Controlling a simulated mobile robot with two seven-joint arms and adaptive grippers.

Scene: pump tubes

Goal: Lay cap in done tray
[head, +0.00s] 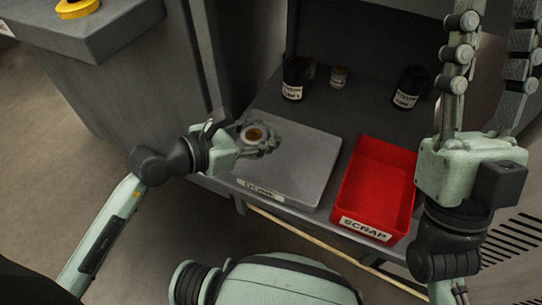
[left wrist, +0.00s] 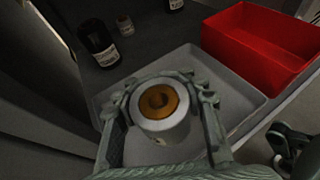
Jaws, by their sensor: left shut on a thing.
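The cap (head: 254,134) is a short pale cylinder with an orange-brown inside. My left gripper (head: 265,142) is shut on it, and in the left wrist view the cap (left wrist: 160,124) sits between the two fingers. The done tray (head: 300,165) is a shallow grey tray with a white label on its front edge, hard to read. The held cap shows over the left part of this tray; its height above the floor of the tray is hard to tell. My right gripper (head: 492,45) points up at the right, its fingers apart and empty.
A red bin (head: 378,185) labelled SCRAP stands right of the grey tray. Two dark labelled bottles (head: 295,78) (head: 408,88) and a small jar (head: 339,77) stand behind. A yellow ring (head: 77,8) lies on a grey surface at the upper left.

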